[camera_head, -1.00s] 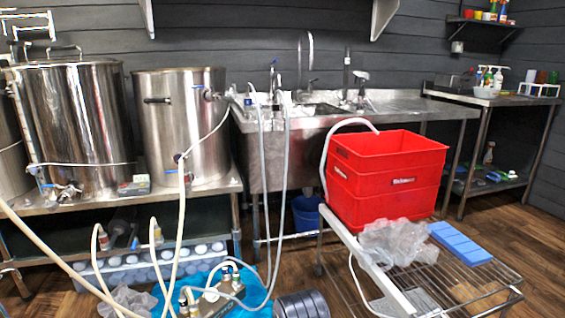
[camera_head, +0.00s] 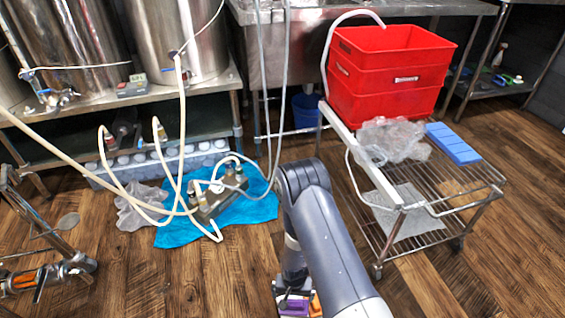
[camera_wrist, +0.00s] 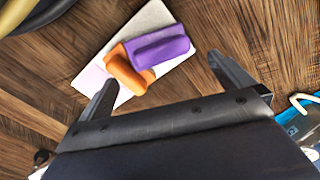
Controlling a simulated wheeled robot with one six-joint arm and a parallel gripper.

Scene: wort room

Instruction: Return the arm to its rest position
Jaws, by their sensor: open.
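My grey arm reaches down in the lower middle of the head view, bent over the wooden floor. My gripper (camera_wrist: 161,70) shows in the wrist view with its two dark fingers wide apart and nothing between them. Beyond the fingers, a purple block (camera_wrist: 163,47) and an orange block (camera_wrist: 126,70) lie touching on a white board (camera_wrist: 95,78) on the floor. The purple block (camera_head: 293,307) and orange block (camera_head: 315,306) also show at the bottom of the head view, partly hidden by my arm. The gap between fingers and blocks is hard to judge.
A wire cart (camera_head: 455,195) with red crates (camera_head: 390,85) stands right of my arm. A pump (camera_head: 217,195) with hoses lies on a blue cloth (camera_head: 262,205) to the left. Steel kettles (camera_head: 180,40) stand behind.

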